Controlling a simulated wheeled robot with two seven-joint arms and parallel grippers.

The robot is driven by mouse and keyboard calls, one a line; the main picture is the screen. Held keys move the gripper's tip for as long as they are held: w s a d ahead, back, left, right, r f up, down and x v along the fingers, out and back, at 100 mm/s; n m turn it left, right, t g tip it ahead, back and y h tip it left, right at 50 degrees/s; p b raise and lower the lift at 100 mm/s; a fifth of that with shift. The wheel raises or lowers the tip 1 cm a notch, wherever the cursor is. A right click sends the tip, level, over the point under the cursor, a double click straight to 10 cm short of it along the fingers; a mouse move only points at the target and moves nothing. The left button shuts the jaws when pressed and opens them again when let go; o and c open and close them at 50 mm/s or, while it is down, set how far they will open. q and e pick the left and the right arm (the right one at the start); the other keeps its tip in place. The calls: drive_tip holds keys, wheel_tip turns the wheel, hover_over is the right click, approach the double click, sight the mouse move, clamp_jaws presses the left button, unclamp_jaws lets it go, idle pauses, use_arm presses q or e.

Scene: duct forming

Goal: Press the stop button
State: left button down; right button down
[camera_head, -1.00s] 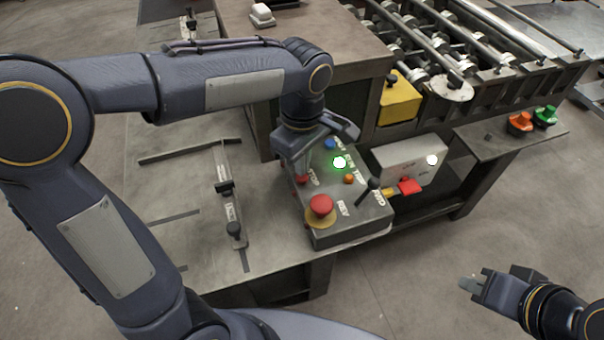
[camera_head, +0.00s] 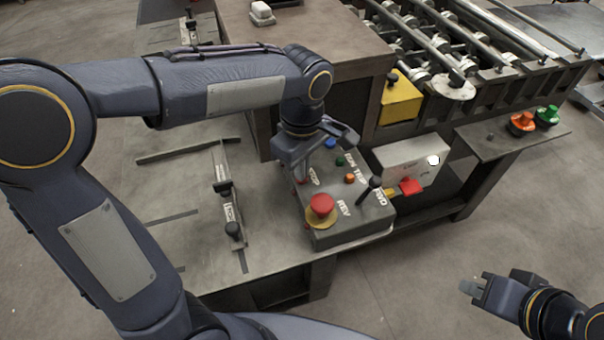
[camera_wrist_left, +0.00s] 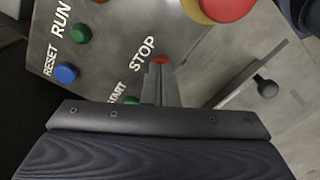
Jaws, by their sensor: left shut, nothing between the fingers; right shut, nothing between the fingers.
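The grey control box (camera_head: 345,222) stands on the bench with labelled buttons on top. The small red stop button (camera_wrist_left: 164,60) shows beside the STOP label in the left wrist view, mostly hidden by my fingertips. My left gripper (camera_wrist_left: 158,72) is shut and empty, its tips over or against the stop button; I cannot tell whether they press it. In the head view the left gripper (camera_head: 303,176) points down onto the box's left side. The green RUN lamp (camera_head: 340,160) is unlit. My right gripper (camera_head: 470,286) is shut and empty, away over the floor.
A large red mushroom button (camera_head: 321,205) on a yellow base sits at the box's front. A black lever (camera_head: 370,191) stands at its right. A blue button (camera_wrist_left: 66,73) is by RESET. A light grey box (camera_head: 408,160) and roller conveyor (camera_head: 450,40) lie to the right.

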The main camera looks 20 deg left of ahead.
use_arm(q)
drive_tip(key=shift+r, duration=0.1)
wheel_tip(320, 180, up, 7)
drive_tip(key=p, duration=0.6)
idle(0.8)
drive_tip(key=s+a+m+t+h, duration=0.2)
drive_tip(key=s+a+m, duration=0.2)
drive_tip(key=s, duration=0.4)
drive_tip(key=s+a+f+m+t+h, duration=0.1)
drive_tip(key=s+a+m+t, duration=0.2)
drive_tip(key=s+a+m, duration=0.2)
drive_tip(key=s+m, duration=0.2)
drive_tip(key=s, duration=0.1)
drive_tip(key=shift+s+f+t+h, duration=0.15)
drive_tip(key=shift+f+t+h, duration=0.15)
drive_tip(key=shift+h, duration=0.1)
drive_tip(key=shift+a, duration=0.1)
